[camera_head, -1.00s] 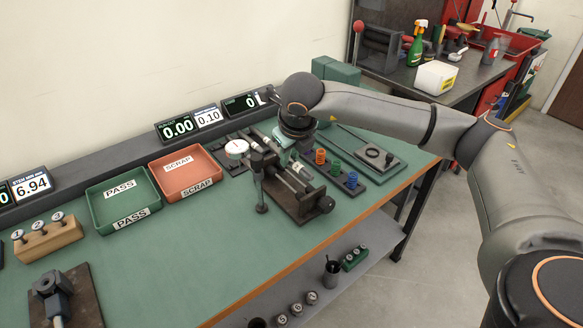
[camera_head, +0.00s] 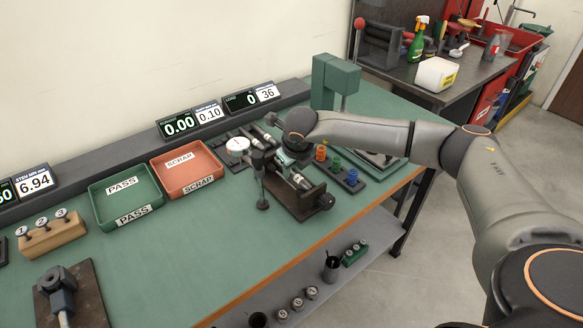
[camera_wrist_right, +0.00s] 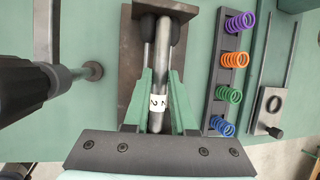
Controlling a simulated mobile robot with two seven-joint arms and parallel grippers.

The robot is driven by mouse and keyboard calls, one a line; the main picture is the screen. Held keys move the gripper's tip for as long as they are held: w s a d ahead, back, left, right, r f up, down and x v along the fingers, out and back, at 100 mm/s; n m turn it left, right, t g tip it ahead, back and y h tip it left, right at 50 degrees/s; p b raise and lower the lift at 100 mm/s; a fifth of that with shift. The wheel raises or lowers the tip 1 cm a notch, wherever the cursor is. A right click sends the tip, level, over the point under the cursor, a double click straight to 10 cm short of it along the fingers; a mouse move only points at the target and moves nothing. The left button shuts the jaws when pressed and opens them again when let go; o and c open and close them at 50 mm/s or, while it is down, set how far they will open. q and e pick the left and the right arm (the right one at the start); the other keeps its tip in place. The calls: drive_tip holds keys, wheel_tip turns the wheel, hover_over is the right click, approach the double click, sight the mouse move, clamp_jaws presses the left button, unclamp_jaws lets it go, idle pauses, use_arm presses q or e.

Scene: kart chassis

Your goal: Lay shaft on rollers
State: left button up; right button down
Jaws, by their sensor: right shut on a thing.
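My right gripper (camera_wrist_right: 160,74) is shut on the shaft (camera_wrist_right: 163,58), a grey metal rod with a white label numbered 2, between its two green fingers in the right wrist view. The shaft's far part runs between the dark rollers (camera_wrist_right: 147,27) at the top of that view. I cannot tell whether it rests on them. In the head view my right gripper (camera_head: 285,157) is low over the dark roller stand (camera_head: 303,205), and my wrist hides part of it. My left gripper is not in view.
A dial gauge (camera_head: 237,146) stands just left of the stand. A rack of coloured springs (camera_head: 337,166) is close on its right. The green PASS tray (camera_head: 125,203) and orange SCRAP tray (camera_head: 187,170) lie further left.

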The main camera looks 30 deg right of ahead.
drive_tip(key=shift+f, duration=0.15)
drive_tip(key=c, duration=0.7)
unclamp_jaws()
drive_tip(key=shift+c, duration=0.2)
drive_tip(key=shift+s+r, duration=0.1)
drive_tip(key=shift+r, duration=0.35)
drive_tip(key=v, duration=1.1)
drive_tip(key=shift+s+r+b, duration=0.15)
drive_tip(key=shift+r+b, duration=0.05)
drive_tip(key=shift+b, duration=0.15)
drive_tip(key=shift+a, duration=0.1)
